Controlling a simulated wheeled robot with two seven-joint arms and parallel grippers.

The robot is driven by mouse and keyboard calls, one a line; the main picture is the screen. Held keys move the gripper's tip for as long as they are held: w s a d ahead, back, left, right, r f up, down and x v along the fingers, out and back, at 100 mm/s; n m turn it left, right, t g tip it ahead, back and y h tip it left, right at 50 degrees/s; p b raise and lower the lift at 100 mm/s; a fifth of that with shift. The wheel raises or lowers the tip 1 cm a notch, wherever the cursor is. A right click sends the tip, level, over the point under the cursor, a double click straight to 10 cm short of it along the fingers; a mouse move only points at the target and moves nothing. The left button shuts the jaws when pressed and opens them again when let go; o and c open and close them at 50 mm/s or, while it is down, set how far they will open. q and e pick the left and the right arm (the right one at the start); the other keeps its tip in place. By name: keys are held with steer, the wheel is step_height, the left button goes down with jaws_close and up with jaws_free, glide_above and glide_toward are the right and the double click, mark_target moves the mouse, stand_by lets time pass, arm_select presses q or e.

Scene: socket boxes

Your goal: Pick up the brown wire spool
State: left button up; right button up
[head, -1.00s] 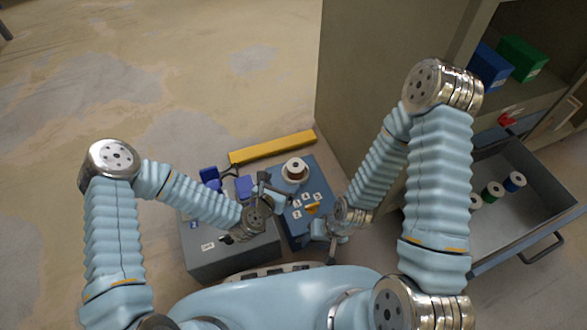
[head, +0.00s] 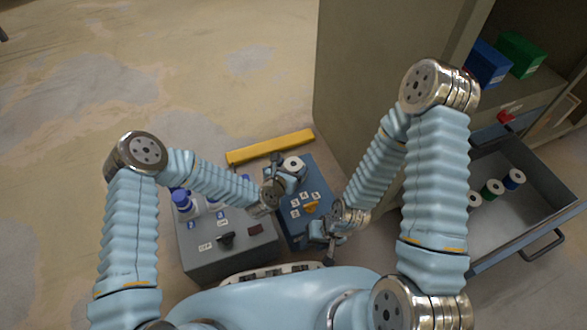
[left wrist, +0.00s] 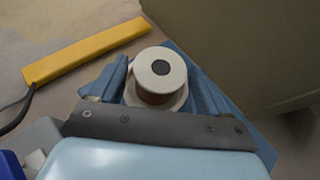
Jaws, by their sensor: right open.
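The brown wire spool (head: 293,163) stands on the blue box (head: 322,193), partly hidden by my left gripper in the head view. In the left wrist view the spool (left wrist: 157,75) has white flanges with brown wire low between them. My left gripper (head: 286,169) is at the spool; in the wrist view its fingers (left wrist: 158,84) are apart, one on each side of it, with no clear grip. My right gripper (head: 328,240) is open near the front of the blue box, away from the spool.
A yellow bar (head: 270,147) lies behind the boxes. A grey box (head: 222,259) with blue plugs (head: 181,200) stands left of the blue box. A cabinet (head: 390,70) rises at the right, with an open drawer (head: 520,222) holding several spools.

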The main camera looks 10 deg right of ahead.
arm_select(q)
steer(key=c, duration=0.9)
steer(key=shift+r, duration=0.1)
steer(key=shift+c, duration=0.2)
